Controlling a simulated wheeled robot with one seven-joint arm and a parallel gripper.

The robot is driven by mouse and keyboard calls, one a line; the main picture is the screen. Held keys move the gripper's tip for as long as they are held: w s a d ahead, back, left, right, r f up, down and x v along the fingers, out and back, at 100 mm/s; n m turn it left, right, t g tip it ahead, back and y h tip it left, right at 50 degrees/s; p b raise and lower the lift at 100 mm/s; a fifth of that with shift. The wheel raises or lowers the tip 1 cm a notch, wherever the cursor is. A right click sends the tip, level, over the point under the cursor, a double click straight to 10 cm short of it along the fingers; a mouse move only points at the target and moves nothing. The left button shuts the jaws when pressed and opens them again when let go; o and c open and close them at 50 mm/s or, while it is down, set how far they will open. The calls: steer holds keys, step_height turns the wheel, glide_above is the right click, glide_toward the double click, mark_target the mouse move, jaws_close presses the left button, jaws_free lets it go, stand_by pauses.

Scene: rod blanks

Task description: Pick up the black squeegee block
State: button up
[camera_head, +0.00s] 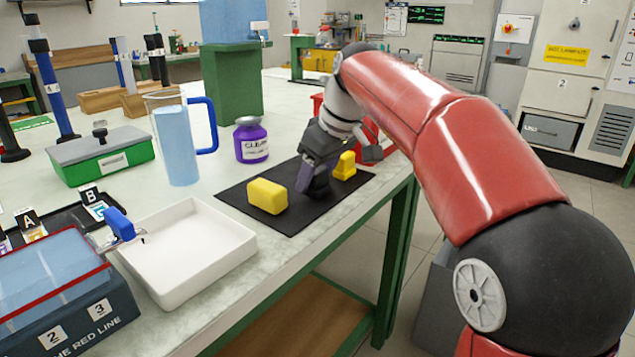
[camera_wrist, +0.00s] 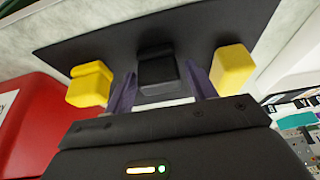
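The black squeegee block (camera_wrist: 157,72) stands on the black mat (camera_wrist: 90,42) between two yellow blocks. In the wrist view it lies between the purple fingers of my gripper (camera_wrist: 161,80), one finger on each side. A narrow gap shows between the block and the right finger; contact on the left side is unclear. In the head view my gripper (camera_head: 312,180) points down over the mat (camera_head: 243,208), and the block is largely hidden by the fingers. My gripper looks open around the block.
A plain yellow block (camera_head: 267,196) and a stepped yellow block (camera_head: 344,166) stand close on either side. A purple-labelled jar (camera_head: 251,140), a water pitcher (camera_head: 180,140) and a white tray (camera_head: 188,250) are to the left. A red container (camera_wrist: 40,120) is near my gripper.

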steer(key=c, duration=0.8)
steer(key=shift+o, duration=0.2)
steer(key=shift+r, duration=0.15)
